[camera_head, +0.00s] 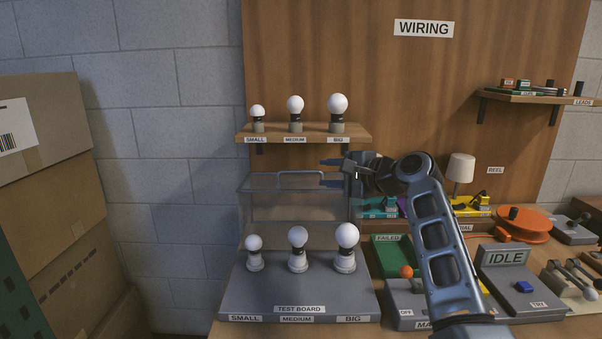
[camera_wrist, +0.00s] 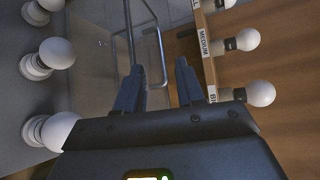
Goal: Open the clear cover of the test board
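The test board (camera_head: 265,290) is a grey box with three white bulbs in sockets, labelled SMALL, MEDIUM and BIG. Its clear cover (camera_head: 275,208) stands raised at the board's back edge, behind the bulbs. A grey handle (camera_head: 300,173) runs along the cover's upper edge; it also shows in the wrist view (camera_wrist: 133,42). My gripper (camera_head: 324,173) is open at the handle's right end, fingers pointing left. In the wrist view my gripper (camera_wrist: 160,66) has its fingers apart, with the handle seen between and beyond them. I cannot tell whether they touch it.
A shelf (camera_head: 355,131) with three bulbs hangs just above my gripper. Cardboard boxes (camera_head: 50,180) stand at the left. A green FAILED tray (camera_head: 398,256), an IDLE tester (camera_head: 520,285) and an orange reel (camera_head: 522,222) crowd the right of the bench.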

